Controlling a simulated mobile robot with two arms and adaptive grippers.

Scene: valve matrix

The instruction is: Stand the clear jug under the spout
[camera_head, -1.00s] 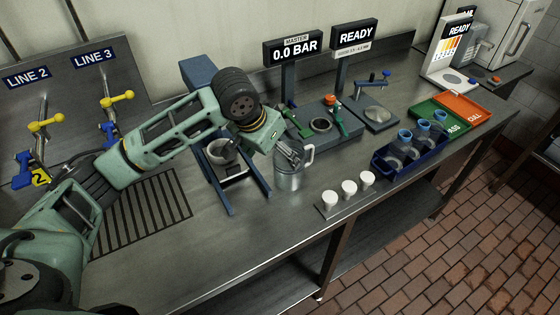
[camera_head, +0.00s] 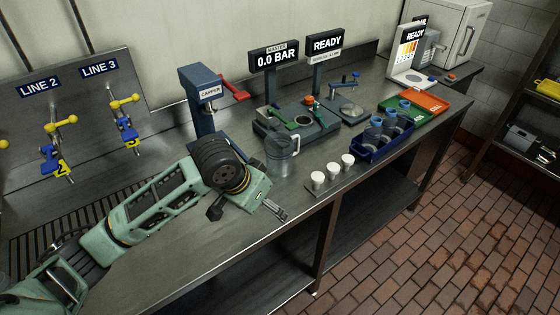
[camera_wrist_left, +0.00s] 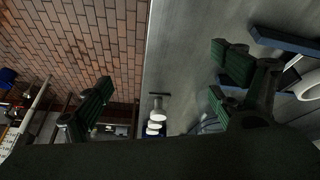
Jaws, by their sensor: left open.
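The clear jug (camera_head: 279,157), a see-through cylinder with a handle on its right, stands upright on the steel bench in front of the capper. My left gripper (camera_head: 277,212) is open and empty, low near the bench's front edge, apart from the jug and nearer the camera. In the left wrist view, its green-padded fingers (camera_wrist_left: 160,92) are spread wide with nothing between them. Pipe spouts with yellow handles hang on the wall panel: line 2 (camera_head: 57,150) and line 3 (camera_head: 126,125). I cannot tell which spout is meant. My right gripper is out of view.
The blue capper (camera_head: 203,88) with a red lever stands behind the jug. White caps (camera_head: 333,170) stand in a row to its right. A blue crate of bottles (camera_head: 374,152) and green (camera_head: 408,114) and red (camera_head: 427,101) trays lie farther right. Bench near the grate is partly covered by my arm.

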